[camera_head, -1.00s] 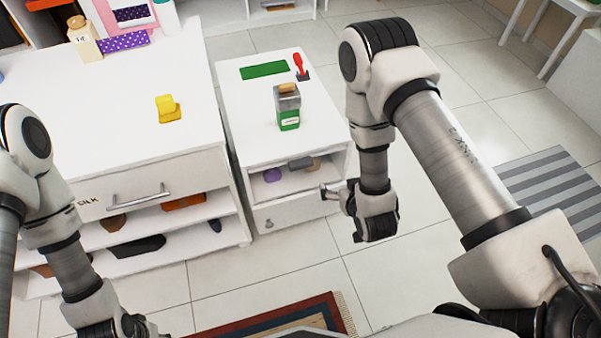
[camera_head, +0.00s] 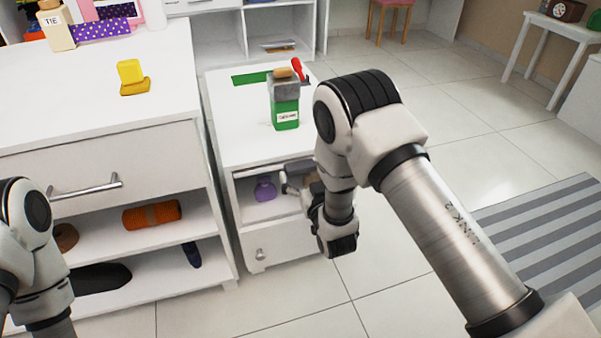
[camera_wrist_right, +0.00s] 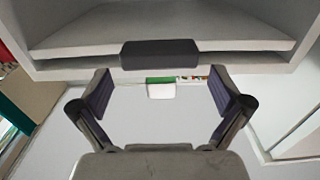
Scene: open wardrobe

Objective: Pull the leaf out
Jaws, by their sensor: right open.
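A white board, which looks like the leaf (camera_wrist_right: 80,35), shows in the right wrist view with a dark grey block (camera_wrist_right: 160,54) like a handle on its front edge. In the head view a dark grey piece (camera_head: 299,165) shows in the open compartment of the small white cabinet, partly hidden by my arm. My right gripper (camera_head: 288,183) is at that compartment's front. In the wrist view its two fingers (camera_wrist_right: 160,96) are spread wide and empty, with the dark block ahead between them and apart from them. My left gripper is out of view; only its arm shows.
The small cabinet (camera_head: 225,115) carries a green box with a grey top (camera_head: 285,112) and a red-handled item (camera_head: 299,69). A purple item (camera_head: 265,189) sits in its compartment, above a drawer (camera_head: 272,243). A larger dresser (camera_head: 60,95) stands left.

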